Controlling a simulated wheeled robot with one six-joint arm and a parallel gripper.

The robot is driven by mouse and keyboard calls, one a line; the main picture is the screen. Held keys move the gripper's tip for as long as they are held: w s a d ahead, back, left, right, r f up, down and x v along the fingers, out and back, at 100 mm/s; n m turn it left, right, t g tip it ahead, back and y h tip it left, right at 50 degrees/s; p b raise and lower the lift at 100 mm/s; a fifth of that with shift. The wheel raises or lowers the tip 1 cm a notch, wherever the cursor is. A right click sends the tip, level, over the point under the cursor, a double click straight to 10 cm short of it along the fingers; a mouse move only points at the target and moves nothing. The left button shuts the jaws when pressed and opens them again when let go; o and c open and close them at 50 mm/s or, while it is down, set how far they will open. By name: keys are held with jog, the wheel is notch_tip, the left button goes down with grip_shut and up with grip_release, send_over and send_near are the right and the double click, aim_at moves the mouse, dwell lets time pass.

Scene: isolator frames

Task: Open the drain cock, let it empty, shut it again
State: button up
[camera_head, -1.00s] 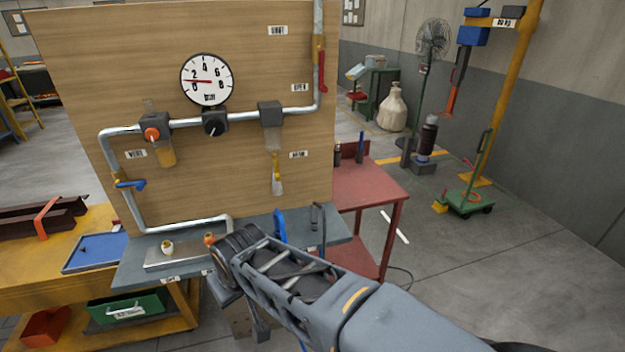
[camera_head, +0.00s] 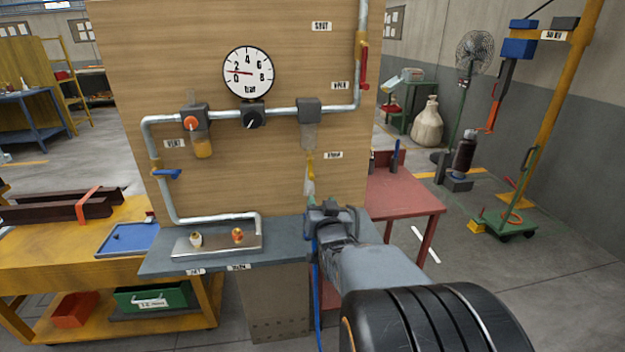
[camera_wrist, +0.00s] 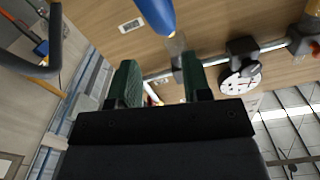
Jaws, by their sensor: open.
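The drain cock (camera_head: 310,167) is a small yellow fitting under the right-hand bowl (camera_head: 308,136) on the board, beside a small label. A pale translucent piece (camera_head: 309,187) hangs below it. My gripper (camera_head: 325,208) is just below that piece, over the bench edge; the gap between them cannot be judged. In the wrist view my gripper (camera_wrist: 160,84) has its two green fingers apart with nothing held between them. A blue rounded thing (camera_wrist: 157,14) and part of the bowl (camera_wrist: 176,45) show beyond the fingers. The cock cannot be made out there.
A pressure gauge (camera_head: 248,73), grey pipes and a red lever (camera_head: 364,65) are on the board (camera_head: 200,30). A metal tray (camera_head: 215,246) with two small fittings lies on the grey bench (camera_head: 165,265). A blue hose (camera_head: 317,285) hangs at the bench front. A red table (camera_head: 405,193) stands right.

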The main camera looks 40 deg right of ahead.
aim_at(312, 180)
jog(key=p+x, duration=0.2)
jog(key=x, duration=1)
jog(key=shift+w+d, duration=0.1)
jog(key=shift+w, duration=0.15)
jog(key=shift+c, duration=0.2)
grip_shut()
